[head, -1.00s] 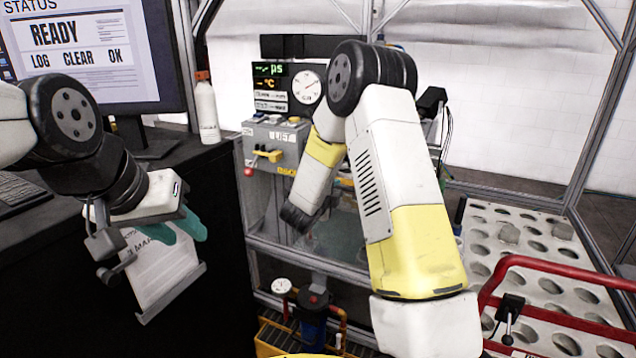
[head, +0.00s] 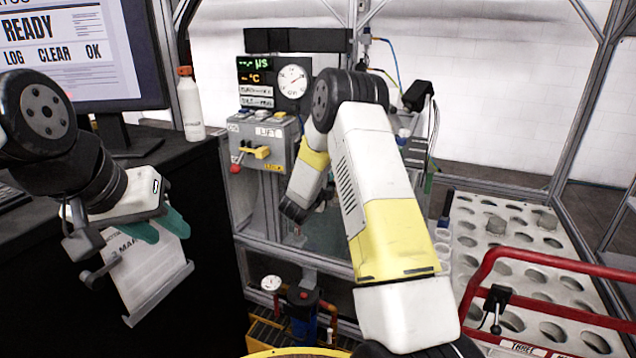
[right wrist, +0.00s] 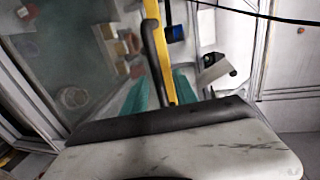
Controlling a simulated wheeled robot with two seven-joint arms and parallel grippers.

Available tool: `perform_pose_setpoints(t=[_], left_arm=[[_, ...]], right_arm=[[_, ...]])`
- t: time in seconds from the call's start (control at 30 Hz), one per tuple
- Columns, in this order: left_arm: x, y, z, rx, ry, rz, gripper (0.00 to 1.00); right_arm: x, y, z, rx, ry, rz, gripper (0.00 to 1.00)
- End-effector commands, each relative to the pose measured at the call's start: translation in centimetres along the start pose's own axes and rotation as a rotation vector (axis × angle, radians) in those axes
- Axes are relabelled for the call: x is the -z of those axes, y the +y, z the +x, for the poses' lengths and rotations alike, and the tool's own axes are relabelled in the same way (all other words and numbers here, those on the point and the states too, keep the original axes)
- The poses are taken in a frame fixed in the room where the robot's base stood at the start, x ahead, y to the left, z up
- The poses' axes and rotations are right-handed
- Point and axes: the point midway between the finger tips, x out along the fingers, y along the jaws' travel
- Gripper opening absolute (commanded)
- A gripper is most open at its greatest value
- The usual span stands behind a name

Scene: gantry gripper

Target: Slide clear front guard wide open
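The clear front guard (head: 335,238) shows as a greenish see-through panel below the control box, partly hidden by my right arm. In the right wrist view, its clear pane (right wrist: 65,45) fills the left side, with a yellow edge strip (right wrist: 153,10) and a black handle (right wrist: 156,58). My right gripper (right wrist: 163,75) has its teal fingers on either side of the strip and handle; whether they press on it cannot be seen. The head view hides this gripper behind my arm.
A control box (head: 262,140) with a yellow lever stands above the guard. A bottle (head: 189,104) stands on the black desk beside the monitor (head: 75,50). A perforated rack (head: 510,240) and red rail (head: 550,262) are at right. A filter housing (head: 303,315) is below.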

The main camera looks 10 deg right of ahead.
Motion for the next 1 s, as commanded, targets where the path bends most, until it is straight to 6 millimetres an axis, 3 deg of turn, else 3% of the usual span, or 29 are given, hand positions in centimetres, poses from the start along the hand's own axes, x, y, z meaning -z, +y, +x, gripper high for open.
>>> perform_pose_setpoints(t=[0.07, 0.27, 1.0], left_arm=[[0.0, 0.0, 0.0, 0.0, 0.0, 0.0, 0.36], [0.0, 0.0, 0.0, 0.0, 0.0, 0.0, 0.36], [0.0, 0.0, 0.0, 0.0, 0.0, 0.0, 0.36]], right_arm=[[0.0, -0.01, -0.01, 0.0, 0.0, 0.0, 0.34], [0.0, -0.02, -0.03, 0.0, 0.0, 0.0, 0.0], [-0.01, 0.04, -0.06, -0.001, 0.0, -0.001, 0.0]])
